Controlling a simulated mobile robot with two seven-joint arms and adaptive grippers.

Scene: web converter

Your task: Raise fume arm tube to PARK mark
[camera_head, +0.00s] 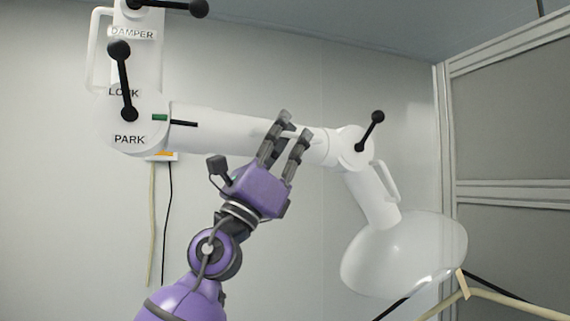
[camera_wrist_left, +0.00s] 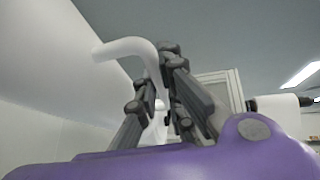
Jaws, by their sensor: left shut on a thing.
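The white fume arm tube (camera_head: 215,122) runs from the round joint (camera_head: 139,120) on the left to an elbow (camera_head: 350,146), sloping slightly down to the right. The PARK mark (camera_head: 129,139) is printed on the round joint, below the word LOCK. A green mark (camera_head: 159,117) and a black pointer (camera_head: 183,123) sit where the tube meets the joint. My left gripper (camera_head: 289,128) reaches up in front of the tube, shut on its white handle. The bent handle (camera_wrist_left: 133,46) passes between the fingers in the left wrist view. My right gripper is not in view.
A black-knobbed lever (camera_head: 123,78) stands upright on the joint; the DAMPER label (camera_head: 132,33) is above. Another black-knobbed lever (camera_head: 371,130) is on the elbow. A clear-white hood (camera_head: 405,255) hangs at lower right. Hoses hang by the wall, and a grey panel (camera_head: 512,120) borders the right.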

